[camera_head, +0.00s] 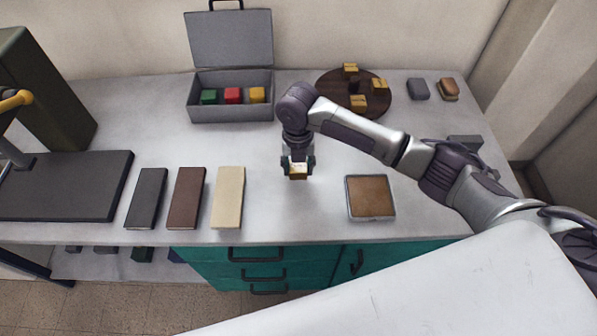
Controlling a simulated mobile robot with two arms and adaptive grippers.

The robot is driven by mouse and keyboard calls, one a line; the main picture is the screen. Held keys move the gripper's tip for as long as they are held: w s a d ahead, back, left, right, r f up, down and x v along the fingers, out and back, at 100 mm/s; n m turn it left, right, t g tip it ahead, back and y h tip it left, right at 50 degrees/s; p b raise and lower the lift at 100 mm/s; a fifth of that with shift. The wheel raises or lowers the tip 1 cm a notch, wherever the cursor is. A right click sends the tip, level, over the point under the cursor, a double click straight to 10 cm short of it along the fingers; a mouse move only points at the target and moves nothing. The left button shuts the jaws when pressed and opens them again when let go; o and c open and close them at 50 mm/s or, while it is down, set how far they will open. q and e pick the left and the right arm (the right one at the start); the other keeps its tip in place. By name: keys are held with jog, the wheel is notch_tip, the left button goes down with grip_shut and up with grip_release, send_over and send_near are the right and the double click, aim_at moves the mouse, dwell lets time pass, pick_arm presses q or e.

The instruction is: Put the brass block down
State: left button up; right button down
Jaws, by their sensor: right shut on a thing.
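The brass block (298,173) is a small yellowish block in the head camera view, near the middle of the table. My right gripper (298,166) is shut on it, pointing down, with the fingers on its two sides. A soft shadow lies around the block. I cannot tell whether its underside touches the grey tabletop (290,210). My left gripper is not in view.
Dark, brown and cream slabs (228,198) lie left of the gripper. A brown-topped square tray (370,197) lies to the right. Behind are an open grey case (230,112) with coloured blocks and a round dark board (335,84) with several brass blocks.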

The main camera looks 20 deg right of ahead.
aim_at(298, 174)
notch_tip(298, 174, down, 3)
jog(key=shift+f, duration=0.1)
jog(key=shift+f, duration=0.15)
jog(key=c, duration=0.5)
grip_release()
jog(key=shift+s+f, duration=0.1)
jog(key=shift+c, duration=0.2)
jog(key=shift+r, duration=0.25)
notch_tip(298, 174, up, 12)
jog(key=shift+f+b, duration=0.1)
jog(key=shift+b, duration=0.5)
